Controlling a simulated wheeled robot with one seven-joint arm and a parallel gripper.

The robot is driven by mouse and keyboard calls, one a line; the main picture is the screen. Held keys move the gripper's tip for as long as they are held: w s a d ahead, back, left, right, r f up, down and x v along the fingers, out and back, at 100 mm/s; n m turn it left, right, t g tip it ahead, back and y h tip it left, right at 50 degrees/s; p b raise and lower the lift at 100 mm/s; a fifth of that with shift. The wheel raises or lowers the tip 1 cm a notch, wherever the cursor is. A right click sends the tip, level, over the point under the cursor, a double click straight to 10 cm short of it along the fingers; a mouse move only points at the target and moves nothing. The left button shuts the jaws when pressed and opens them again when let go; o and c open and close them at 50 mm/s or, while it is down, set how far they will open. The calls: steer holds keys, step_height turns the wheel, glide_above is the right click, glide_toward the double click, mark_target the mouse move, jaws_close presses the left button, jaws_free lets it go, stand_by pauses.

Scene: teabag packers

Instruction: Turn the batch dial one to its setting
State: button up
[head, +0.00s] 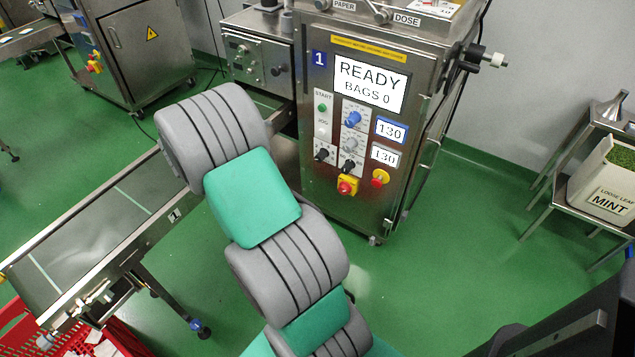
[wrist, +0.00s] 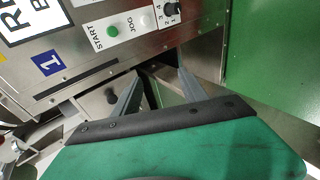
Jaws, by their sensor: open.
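The machine marked 1 (head: 375,70) stands upright, its front panel facing me. The panel carries a blue dial (head: 353,119), a grey dial (head: 349,144) and a black dial (head: 349,165). I cannot read which one is the batch dial. A blue display (head: 391,131) and a white display (head: 385,156) both read 130. A black selector (head: 321,154) sits lower left; a black selector with small numbers shows in the wrist view (wrist: 172,8). My gripper (wrist: 160,76) is open and empty, below the START button (wrist: 113,31), touching no dial; my arm hides it in the head view.
The main screen (head: 370,85) reads READY, BAGS 0. A red button on yellow (head: 347,185) and a red knob (head: 380,178) sit low on the panel. A conveyor (head: 100,225) runs at left. A MINT bin (head: 608,185) stands at right. Green floor is clear between.

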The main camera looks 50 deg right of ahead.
steer(key=s+d+f+n+g+h+b, duration=0.1)
steer(key=d+f+n+h+b, duration=0.15)
steer(key=d+f, duration=0.4)
steer(key=s+d+f+n+h+b, duration=0.1)
steer(key=s+d+f+h+b, duration=0.2)
steer(key=f, duration=0.7)
steer(key=n+h+b, duration=0.2)
steer(key=n+b, duration=0.3)
glide_toward(318, 160)
steer(key=d, duration=0.3)
steer(key=shift+m, duration=0.25)
steer(key=d, duration=0.5)
steer(key=w+d+b, duration=0.1)
steer(key=d, duration=0.1)
steer(key=shift+d+r, duration=0.25)
steer(key=shift+d, duration=0.05)
jaws_close()
